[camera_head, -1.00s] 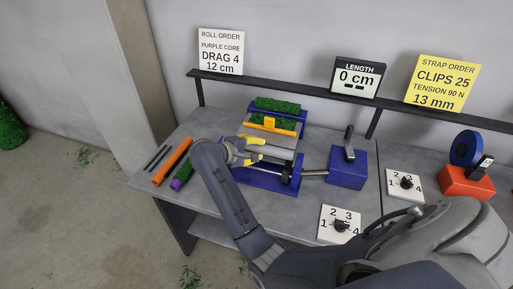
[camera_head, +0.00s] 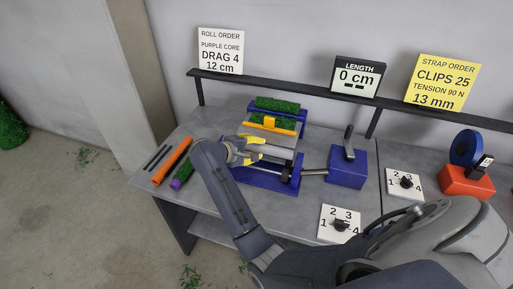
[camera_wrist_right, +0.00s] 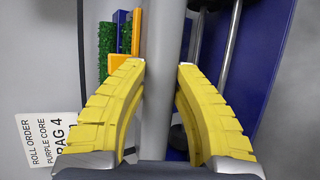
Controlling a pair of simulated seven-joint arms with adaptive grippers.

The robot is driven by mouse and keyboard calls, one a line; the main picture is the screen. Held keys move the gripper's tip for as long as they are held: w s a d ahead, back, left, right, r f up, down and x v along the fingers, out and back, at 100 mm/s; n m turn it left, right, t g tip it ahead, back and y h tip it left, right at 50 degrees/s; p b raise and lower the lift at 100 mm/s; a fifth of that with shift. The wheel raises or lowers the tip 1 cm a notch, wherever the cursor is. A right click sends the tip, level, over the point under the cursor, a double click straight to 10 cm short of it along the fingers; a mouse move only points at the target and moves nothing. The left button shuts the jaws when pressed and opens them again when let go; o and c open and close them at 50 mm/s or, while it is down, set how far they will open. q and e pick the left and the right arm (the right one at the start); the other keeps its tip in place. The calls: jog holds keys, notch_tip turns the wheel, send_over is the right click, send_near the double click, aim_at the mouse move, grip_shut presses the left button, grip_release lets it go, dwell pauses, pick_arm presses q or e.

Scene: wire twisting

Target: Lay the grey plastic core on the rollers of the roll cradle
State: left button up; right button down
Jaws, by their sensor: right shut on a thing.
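The grey plastic core (camera_wrist_right: 165,60) is a long smooth cylinder in the right wrist view, running between the yellow fingers. My right gripper (camera_head: 254,149) is shut on it, and its fingers (camera_wrist_right: 162,90) lie on either side of it. In the head view the grey core (camera_head: 278,152) lies over the roll cradle, partly hidden by the fingers. The roll cradle has a blue base (camera_head: 262,181) and metal rollers (camera_wrist_right: 232,45), which run beside the core in the wrist view. I cannot tell whether the core touches the rollers. My left gripper is not in view.
A crank block (camera_head: 346,168) joins the cradle by a shaft on the right. Green rolls (camera_head: 277,104) and an orange clip (camera_head: 269,122) stand behind. An orange tube (camera_head: 172,160) and a purple-ended green roll (camera_head: 180,178) lie at left. Dial plates (camera_head: 339,224) lie at front right.

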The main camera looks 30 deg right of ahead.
jog(key=shift+f, duration=2.25)
dwell(0.3)
jog(key=c, duration=1)
grip_release()
